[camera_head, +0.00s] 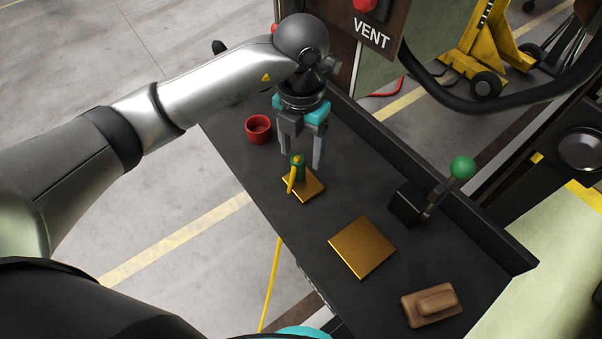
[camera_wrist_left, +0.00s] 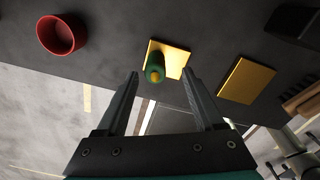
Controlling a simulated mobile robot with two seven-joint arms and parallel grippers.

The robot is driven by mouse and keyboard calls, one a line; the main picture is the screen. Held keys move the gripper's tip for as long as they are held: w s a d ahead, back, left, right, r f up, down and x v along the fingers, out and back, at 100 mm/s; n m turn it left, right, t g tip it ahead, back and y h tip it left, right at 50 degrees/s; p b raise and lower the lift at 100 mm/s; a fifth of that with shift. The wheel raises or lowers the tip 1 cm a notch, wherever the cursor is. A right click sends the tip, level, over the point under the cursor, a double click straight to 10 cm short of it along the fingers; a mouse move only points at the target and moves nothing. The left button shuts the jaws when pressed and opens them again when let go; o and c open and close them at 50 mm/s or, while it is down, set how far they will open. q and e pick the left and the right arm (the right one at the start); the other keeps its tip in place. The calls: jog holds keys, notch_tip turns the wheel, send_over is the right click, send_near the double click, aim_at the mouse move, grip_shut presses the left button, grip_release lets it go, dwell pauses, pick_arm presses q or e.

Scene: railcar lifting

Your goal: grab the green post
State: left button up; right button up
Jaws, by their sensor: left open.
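The green post (camera_head: 298,168) stands on a small yellow square plate (camera_head: 310,187) on the dark bench. Something yellow hangs at its near side in the head view. My left gripper (camera_head: 317,165) is open and points down, just behind the post in the head view. In the left wrist view the post (camera_wrist_left: 155,68) shows beyond the fingertips of the left gripper (camera_wrist_left: 162,75), between their lines and nearer the left one. Nothing is held between the fingers. My right gripper is not in view.
A red cup (camera_head: 258,129) stands left of the post. A larger yellow plate (camera_head: 362,247), a wooden block with a handle (camera_head: 432,304) and a green-knobbed lever (camera_head: 461,168) are to the right. A raised dark edge runs along the bench's back.

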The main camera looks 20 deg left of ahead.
aim_at(298, 157)
pick_arm(q)
jog(key=f, duration=0.3)
jog(key=f+p, duration=0.1)
jog(key=f, duration=0.1)
jog(key=shift+w+a+f, duration=0.15)
jog(key=shift+a+f, duration=0.15)
jog(key=shift+f, duration=0.05)
grip_shut()
jog(key=shift+r, duration=0.1)
dwell(0.4)
